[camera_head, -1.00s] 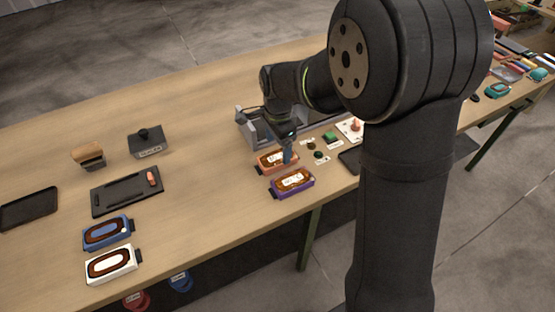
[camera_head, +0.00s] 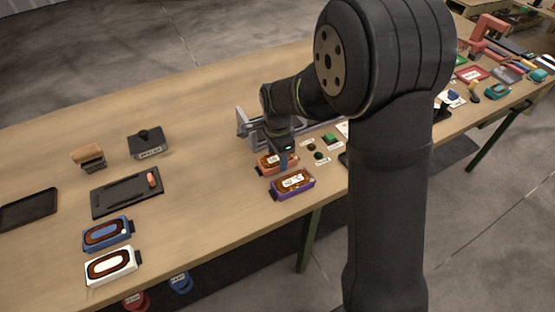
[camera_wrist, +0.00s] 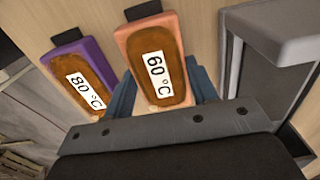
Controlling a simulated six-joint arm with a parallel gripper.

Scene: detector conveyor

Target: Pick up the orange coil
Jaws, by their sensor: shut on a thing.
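The orange coil (camera_head: 266,161), a salmon-orange block with a brown-orange top, lies at the middle of the table, left of my arm. In the wrist view the orange coil (camera_wrist: 143,38) shows a white "60 °C" label. My gripper (camera_wrist: 163,92) has its blue fingers on either side of this block and is shut on it. In the head view my gripper (camera_head: 284,161) is low over the block and hides part of it. I cannot tell whether the block is clear of the table.
A purple block (camera_head: 292,184) labelled "80 °C" (camera_wrist: 84,88) lies close beside the orange coil. A grey metal fixture (camera_head: 262,130) stands just behind. Small black and green pieces (camera_head: 330,138) lie to the right. Open table lies to the left.

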